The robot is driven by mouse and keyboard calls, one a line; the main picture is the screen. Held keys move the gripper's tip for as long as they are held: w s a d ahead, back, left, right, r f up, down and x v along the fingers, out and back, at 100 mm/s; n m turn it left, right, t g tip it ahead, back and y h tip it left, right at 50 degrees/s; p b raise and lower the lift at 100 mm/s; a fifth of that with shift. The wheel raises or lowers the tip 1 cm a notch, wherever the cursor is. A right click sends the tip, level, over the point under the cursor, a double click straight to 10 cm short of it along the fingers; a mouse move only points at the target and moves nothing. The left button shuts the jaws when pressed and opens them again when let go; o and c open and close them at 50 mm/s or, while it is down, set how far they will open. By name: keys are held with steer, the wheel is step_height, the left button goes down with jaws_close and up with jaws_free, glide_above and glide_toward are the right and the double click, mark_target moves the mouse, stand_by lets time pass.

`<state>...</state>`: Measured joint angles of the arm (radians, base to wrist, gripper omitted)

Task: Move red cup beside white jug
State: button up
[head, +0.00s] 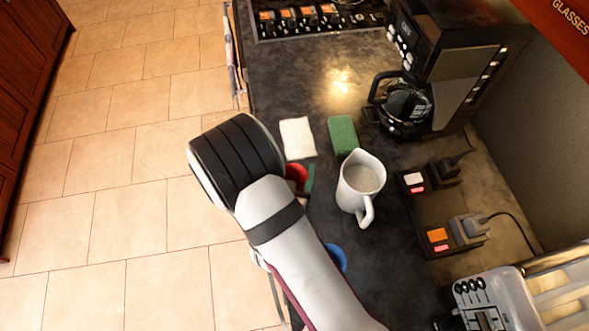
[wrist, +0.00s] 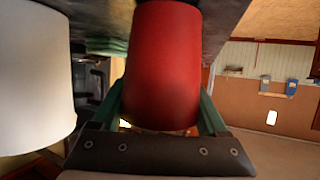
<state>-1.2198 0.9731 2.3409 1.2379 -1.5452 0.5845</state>
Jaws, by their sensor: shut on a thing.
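The red cup (wrist: 163,65) fills the middle of the wrist view, between the two green fingers of my gripper (wrist: 163,115). My gripper is shut on it. In the head view only a small part of the red cup (head: 297,175) shows beside my arm, with a green finger (head: 311,179) at its right. The white jug (head: 360,183) stands upright on the dark counter just right of the cup, its handle toward the lower right. The jug (wrist: 35,75) also shows at the left of the wrist view, with a gap between it and the cup. The cup's base is hidden in the head view.
A white cloth (head: 298,138) and a green sponge (head: 343,134) lie behind the cup and jug. A coffee maker (head: 420,85) stands at the back right. Power sockets (head: 437,236) are right of the jug. A blue object (head: 338,257) is partly hidden by my arm.

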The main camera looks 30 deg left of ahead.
steer(key=shift+f, duration=0.2)
steer(key=o, duration=1.2)
steer(key=shift+o, duration=0.2)
steer(key=shift+s+r, duration=0.2)
steer(key=shift+r, duration=0.05)
steer(key=v, duration=0.7)
steer(key=shift+d, duration=0.15)
